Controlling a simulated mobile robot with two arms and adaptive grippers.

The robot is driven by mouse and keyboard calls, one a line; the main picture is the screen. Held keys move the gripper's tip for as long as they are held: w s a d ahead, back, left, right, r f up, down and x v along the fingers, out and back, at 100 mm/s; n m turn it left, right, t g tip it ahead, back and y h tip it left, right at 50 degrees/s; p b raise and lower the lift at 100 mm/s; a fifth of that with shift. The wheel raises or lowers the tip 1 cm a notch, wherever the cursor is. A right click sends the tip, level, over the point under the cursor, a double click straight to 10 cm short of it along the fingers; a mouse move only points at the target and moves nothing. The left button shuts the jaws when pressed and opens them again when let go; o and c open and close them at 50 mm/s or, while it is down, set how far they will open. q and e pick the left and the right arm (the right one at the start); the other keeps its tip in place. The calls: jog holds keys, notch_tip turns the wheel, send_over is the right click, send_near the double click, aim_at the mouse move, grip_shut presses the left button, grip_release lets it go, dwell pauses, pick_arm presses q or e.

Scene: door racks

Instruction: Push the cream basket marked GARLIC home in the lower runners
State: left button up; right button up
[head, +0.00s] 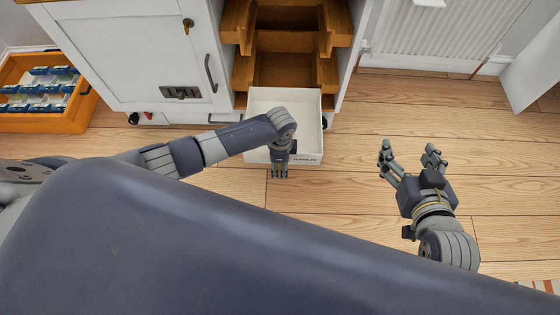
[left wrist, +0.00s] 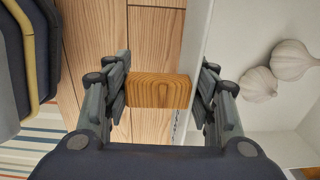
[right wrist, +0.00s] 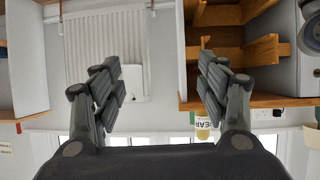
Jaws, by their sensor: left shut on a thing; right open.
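The cream basket marked GARLIC (head: 308,130) sticks out from the bottom of the cabinet's open bay. Its label is on the front wall, facing the room. In the left wrist view white garlic bulbs (left wrist: 276,78) lie inside it, and a wooden pull (left wrist: 158,88) stands out from its front. My left gripper (head: 280,172) is at that front wall. The basket's rear end and lower runners are hidden. My right gripper (head: 411,150) is open and empty, right of the basket.
Wooden runners (head: 285,70) fill the bay above the basket. A white cabinet door (head: 140,50) is at left, with an orange crate (head: 45,120) of packets beyond. A radiator (head: 430,30) is at right. The wooden floor (head: 350,200) in front is clear.

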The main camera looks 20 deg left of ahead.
jog(key=shift+s+d+f+g, duration=0.3)
jog(key=shift+s+f+g, duration=0.35)
jog(key=shift+f, duration=0.2)
dwell(0.4)
jog(key=shift+s+f, duration=0.1)
jog(key=shift+s, duration=0.05)
jog(key=shift+s+d+f+g+h+p, duration=0.3)
jog(key=shift+s+f+g+h+p, duration=0.1)
jog(key=shift+s+f+g, duration=0.3)
dwell(0.6)
jog(key=shift+s+d+f, duration=0.1)
jog(key=shift+s+f, duration=0.2)
dwell(0.4)
